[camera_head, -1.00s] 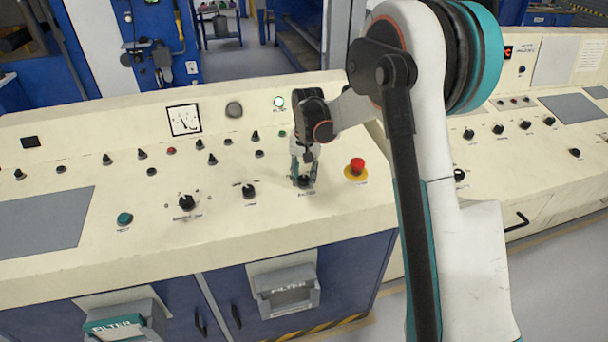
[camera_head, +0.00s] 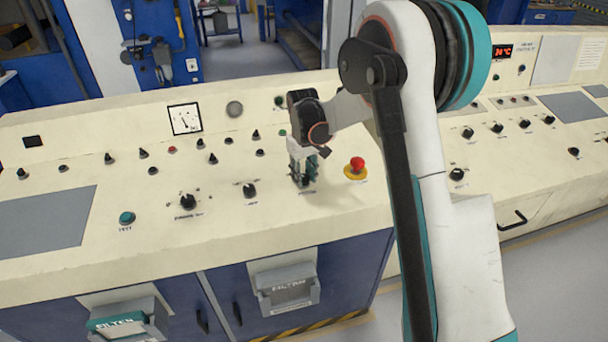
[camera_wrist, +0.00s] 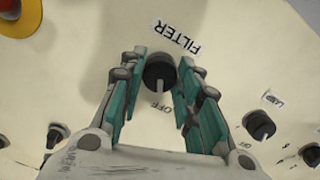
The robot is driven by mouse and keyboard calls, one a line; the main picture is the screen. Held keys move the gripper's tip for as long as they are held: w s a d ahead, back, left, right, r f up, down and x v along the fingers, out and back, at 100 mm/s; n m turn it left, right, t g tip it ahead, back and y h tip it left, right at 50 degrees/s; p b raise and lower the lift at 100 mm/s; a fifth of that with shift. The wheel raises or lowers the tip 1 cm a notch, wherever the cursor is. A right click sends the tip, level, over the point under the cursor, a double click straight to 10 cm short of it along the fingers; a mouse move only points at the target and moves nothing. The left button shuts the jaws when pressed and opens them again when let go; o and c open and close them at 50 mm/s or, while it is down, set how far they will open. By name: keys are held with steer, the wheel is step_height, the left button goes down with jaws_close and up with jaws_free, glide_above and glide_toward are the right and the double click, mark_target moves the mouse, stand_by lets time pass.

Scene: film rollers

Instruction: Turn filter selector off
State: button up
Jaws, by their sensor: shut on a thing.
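The filter selector is a round black knob (camera_wrist: 159,71) with a pale pointer mark, on the cream panel (camera_wrist: 235,50). In the wrist view, a FILTER label (camera_wrist: 178,38) is above it and an OFF label (camera_wrist: 158,105) just below it. The pointer mark is on the OFF side. My gripper (camera_wrist: 161,64) is shut on the knob, with one teal finger on each side. In the head view my gripper (camera_head: 303,178) points down at the panel and mostly hides the knob. The indicator lamp (camera_head: 279,101) behind my gripper is dark.
A red emergency button (camera_head: 357,164) on a yellow base stands close to the right of my gripper. A black lamp knob (camera_head: 250,190) is to the left, and further knobs line the panel. The panel's front strip is clear.

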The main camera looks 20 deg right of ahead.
stand_by(0.3)
steer(key=o, duration=1.1)
steer(key=shift+c, duration=0.2)
step_height(320, 180, up, 12)
steer(key=shift+s+a, duration=0.15)
